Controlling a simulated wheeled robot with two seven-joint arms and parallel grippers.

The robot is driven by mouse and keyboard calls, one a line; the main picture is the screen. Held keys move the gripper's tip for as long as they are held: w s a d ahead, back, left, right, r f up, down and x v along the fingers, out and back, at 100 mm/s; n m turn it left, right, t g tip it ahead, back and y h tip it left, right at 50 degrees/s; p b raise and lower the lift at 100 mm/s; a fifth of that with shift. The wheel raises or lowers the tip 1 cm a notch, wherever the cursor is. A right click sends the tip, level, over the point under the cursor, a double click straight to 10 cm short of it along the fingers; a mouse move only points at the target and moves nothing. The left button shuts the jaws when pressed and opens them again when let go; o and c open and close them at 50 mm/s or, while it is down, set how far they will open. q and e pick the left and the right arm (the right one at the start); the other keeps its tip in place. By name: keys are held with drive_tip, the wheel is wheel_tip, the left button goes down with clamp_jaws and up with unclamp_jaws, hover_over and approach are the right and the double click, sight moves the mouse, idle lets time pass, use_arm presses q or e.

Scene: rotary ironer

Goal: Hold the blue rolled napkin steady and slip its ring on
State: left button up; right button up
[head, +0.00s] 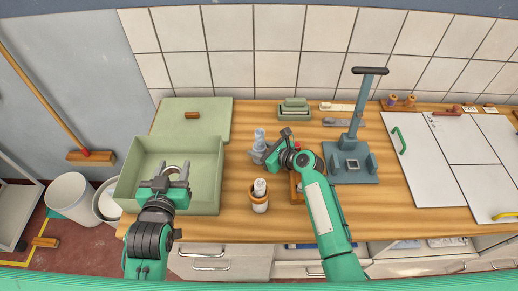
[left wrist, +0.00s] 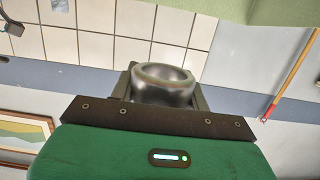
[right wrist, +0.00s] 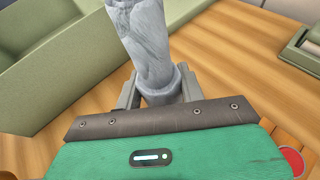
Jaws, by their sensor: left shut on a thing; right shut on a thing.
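The blue-grey rolled napkin (head: 260,136) stands roughly upright over the wooden worktop, right of the green bin. My right gripper (head: 262,154) is shut around its lower part. In the right wrist view the napkin (right wrist: 147,40) rises from between the fingers, with a wider fold or band at finger height. My left gripper (head: 173,176) is shut on a shiny metal ring (left wrist: 163,84) and holds it over the green bin, left of the napkin and apart from it. The ring's lower part is hidden by the gripper in the left wrist view.
The green bin (head: 130,178) has raised walls between the ring and the napkin. A pale roll in a wooden holder (head: 260,204) stands in front of the napkin. A blue-grey press (head: 350,172) stands to the right. A green board (head: 213,130) lies behind the bin.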

use_arm(q)
drive_tip(key=r+m+g+h, duration=0.2)
drive_tip(key=m+h, duration=0.4)
drive_tip(key=h, duration=0.2)
hover_over(260, 131)
drive_tip(key=w, duration=0.1)
drive_tip(key=shift+w+d+f, duration=0.1)
drive_tip(key=shift+w+d, duration=0.1)
drive_tip(key=shift+d, duration=0.2)
drive_tip(key=shift+f, duration=2)
drive_tip(key=shift+f, duration=0.3)
drive_tip(key=shift+f, duration=0.75)
drive_tip(key=shift+f, duration=0.35)
drive_tip(key=shift+f, duration=0.35)
